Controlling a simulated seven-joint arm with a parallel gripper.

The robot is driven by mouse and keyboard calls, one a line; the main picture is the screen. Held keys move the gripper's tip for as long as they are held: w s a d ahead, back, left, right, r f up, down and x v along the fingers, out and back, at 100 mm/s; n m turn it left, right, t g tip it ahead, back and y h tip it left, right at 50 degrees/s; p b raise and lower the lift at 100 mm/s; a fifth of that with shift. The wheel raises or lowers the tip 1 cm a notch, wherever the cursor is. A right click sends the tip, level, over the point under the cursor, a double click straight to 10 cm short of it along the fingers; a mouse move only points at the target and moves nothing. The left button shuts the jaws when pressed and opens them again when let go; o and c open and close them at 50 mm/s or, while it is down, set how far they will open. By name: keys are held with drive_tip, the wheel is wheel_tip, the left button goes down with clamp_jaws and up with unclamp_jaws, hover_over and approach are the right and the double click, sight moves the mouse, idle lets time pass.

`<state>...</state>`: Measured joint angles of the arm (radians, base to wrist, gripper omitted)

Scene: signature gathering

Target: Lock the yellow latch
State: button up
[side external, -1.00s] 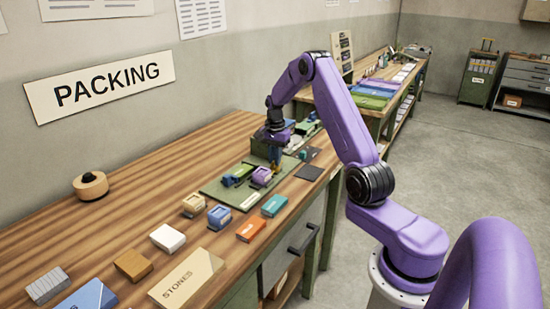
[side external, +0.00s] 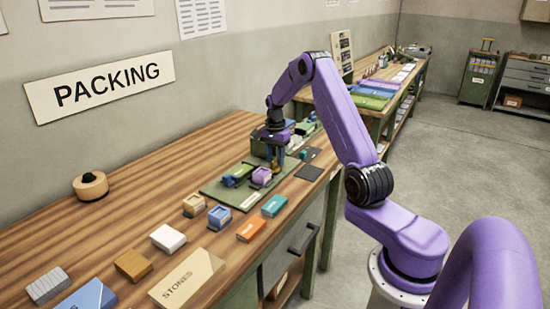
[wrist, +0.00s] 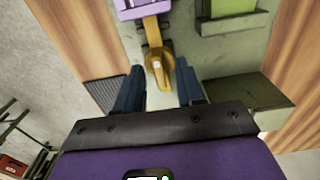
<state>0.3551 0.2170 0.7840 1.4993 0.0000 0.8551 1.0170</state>
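The yellow latch (wrist: 157,62) is in the middle of the wrist view, a yellow arm with a rounded, looped end on the green board (wrist: 215,55). It runs up to a purple block (wrist: 142,8). My gripper (wrist: 157,88) is open, with one blue finger on each side of the latch's rounded end and visible gaps between. Whether the fingertips reach down to the board is unclear. In the side external view, my gripper (side external: 275,158) is low over the far end of the board (side external: 217,190), beyond the purple block (side external: 262,176); the latch is small and partly hidden there.
A green block (side external: 238,174) sits on the board beside the purple one. A dark green box (side external: 259,146) stands just behind my gripper. Small blocks, including a blue one (side external: 219,216) and an orange one (side external: 251,229), lie nearer the camera. Open tabletop lies to the left.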

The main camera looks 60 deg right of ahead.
sight(275, 160)
wheel_tip(275, 160, up, 17)
drive_tip(key=shift+r, duration=0.2)
idle(0.6)
idle(0.3)
drive_tip(key=s+a+n, duration=0.3)
drive_tip(key=a+n, duration=0.4)
drive_tip(key=a, duration=0.7)
drive_tip(key=s+a+n, duration=0.3)
drive_tip(key=a+n, duration=0.4)
drive_tip(key=a, duration=0.6)
drive_tip(key=s+a+f+n, duration=0.2)
drive_tip(key=s+a+n, duration=0.55)
drive_tip(key=s, duration=0.45)
drive_tip(key=s+f+n, duration=0.3)
drive_tip(key=s+n, duration=0.6)
drive_tip(key=s, duration=0.6)
drive_tip(key=shift+s+d+f, duration=0.2)
drive_tip(key=shift+s+f, duration=0.15)
